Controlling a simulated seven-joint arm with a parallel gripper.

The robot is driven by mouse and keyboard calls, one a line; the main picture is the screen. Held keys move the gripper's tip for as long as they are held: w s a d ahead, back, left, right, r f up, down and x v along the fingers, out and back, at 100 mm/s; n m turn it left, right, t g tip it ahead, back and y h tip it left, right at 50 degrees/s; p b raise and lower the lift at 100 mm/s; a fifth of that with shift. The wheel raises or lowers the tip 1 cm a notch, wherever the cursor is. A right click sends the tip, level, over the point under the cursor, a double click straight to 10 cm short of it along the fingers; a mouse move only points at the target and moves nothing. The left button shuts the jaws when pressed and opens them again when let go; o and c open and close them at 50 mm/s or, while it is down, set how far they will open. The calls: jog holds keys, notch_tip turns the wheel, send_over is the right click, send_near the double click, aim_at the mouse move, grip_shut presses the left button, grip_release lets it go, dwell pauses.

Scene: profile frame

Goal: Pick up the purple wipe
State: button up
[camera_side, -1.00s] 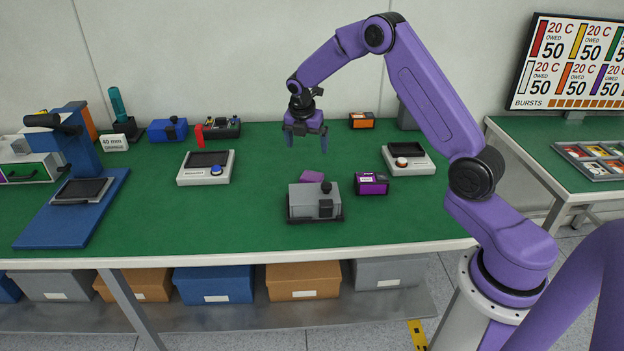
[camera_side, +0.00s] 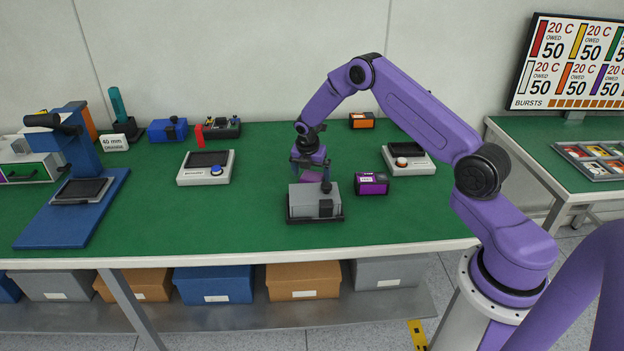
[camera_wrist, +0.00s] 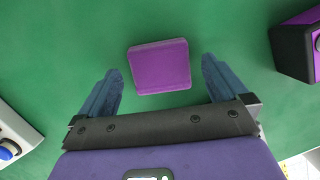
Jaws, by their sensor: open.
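The purple wipe (camera_wrist: 160,66) is a flat square pad lying on the green bench top in the wrist view. In the side view the wipe (camera_side: 309,178) shows partly, behind the grey box and below my gripper. My gripper (camera_side: 309,172) is low over it, pointing down, with its fingers apart. In the wrist view my gripper (camera_wrist: 160,85) has one blue finger to the left and one to the right of the wipe's near part. Nothing is between the fingertips that I can see held. Whether the fingertips touch the bench is unclear.
A grey box (camera_side: 307,200) stands just in front of the wipe. A purple and black box (camera_side: 371,184) is close on the right. A device with a blue button (camera_side: 206,167) is to the left and one with a red button (camera_side: 408,158) to the right.

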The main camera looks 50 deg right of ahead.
jog(key=shift+w+d+f, duration=0.1)
jog(key=shift+d+f, duration=0.05)
jog(key=shift+f, duration=0.35)
jog(key=c, duration=1.1)
jog(key=shift+r, duration=0.15)
jog(key=shift+r, duration=0.25)
notch_tip(320, 180, up, 2)
jog(key=shift+r, duration=0.1)
jog(key=s+a+r, duration=0.1)
jog(key=s+r, duration=0.2)
jog(key=s, duration=0.1)
jog(key=s+a+r, duration=0.1)
jog(key=s+r, duration=0.2)
jog(key=s, duration=0.2)
jog(key=s+a+r, duration=0.2)
jog(key=s+r, duration=0.2)
jog(key=shift+s, duration=0.25)
